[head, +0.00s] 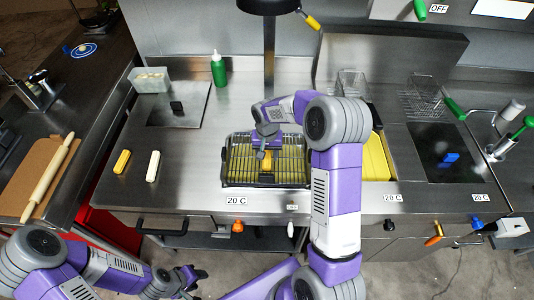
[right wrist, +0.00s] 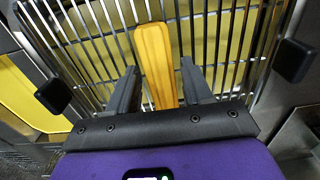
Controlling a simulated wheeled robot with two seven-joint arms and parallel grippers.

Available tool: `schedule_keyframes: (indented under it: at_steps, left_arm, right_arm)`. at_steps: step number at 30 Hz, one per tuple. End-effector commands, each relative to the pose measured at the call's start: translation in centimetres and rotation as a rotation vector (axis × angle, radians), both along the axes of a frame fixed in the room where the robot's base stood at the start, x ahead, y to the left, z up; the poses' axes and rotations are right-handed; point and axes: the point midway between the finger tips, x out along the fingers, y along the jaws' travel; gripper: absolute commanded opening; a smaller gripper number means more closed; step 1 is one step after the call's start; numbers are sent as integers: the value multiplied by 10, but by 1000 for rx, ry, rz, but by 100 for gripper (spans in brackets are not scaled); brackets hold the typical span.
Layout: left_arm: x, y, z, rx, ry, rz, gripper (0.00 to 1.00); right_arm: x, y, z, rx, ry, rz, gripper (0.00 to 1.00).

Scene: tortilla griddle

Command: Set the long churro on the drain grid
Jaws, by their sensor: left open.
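An orange ridged churro (right wrist: 155,60) lies on the bars of the drain grid (right wrist: 220,62), roughly along the bars, in the right wrist view. In the head view the churro (head: 266,163) is partly hidden by my right gripper (head: 265,145) above it. The grid (head: 237,160) is a dark rack over a yellow-lit pan. In the wrist view my right gripper (right wrist: 160,85) has its fingers apart on either side of the churro's near end, with gaps between. My left gripper (head: 190,277) is open and empty, low in front of the counter.
A yellow stick (head: 122,161) and a white stick (head: 153,166) lie on the counter left of the grid. A green bottle (head: 218,70) and a clear tub (head: 151,80) stand behind. A yellow fryer basin (head: 377,160) lies right of the grid, partly behind my right arm.

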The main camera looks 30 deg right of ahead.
Motion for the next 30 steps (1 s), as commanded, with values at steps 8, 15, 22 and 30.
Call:
schedule_keyframes:
  at_steps: [8,15,22,30]
  left_arm:
    - [0,0,0,0,0,0,43]
    - [0,0,5,0,0,0,43]
    - [0,0,9,0,0,0,43]
    - [0,0,13,0,0,0,43]
  right_arm:
    - [0,0,0,0,0,0,56]
    - [1,0,21,0,-4,0,56]
    - [1,0,72,0,-6,-1,56]
    - [1,0,115,-1,-2,-1,56]
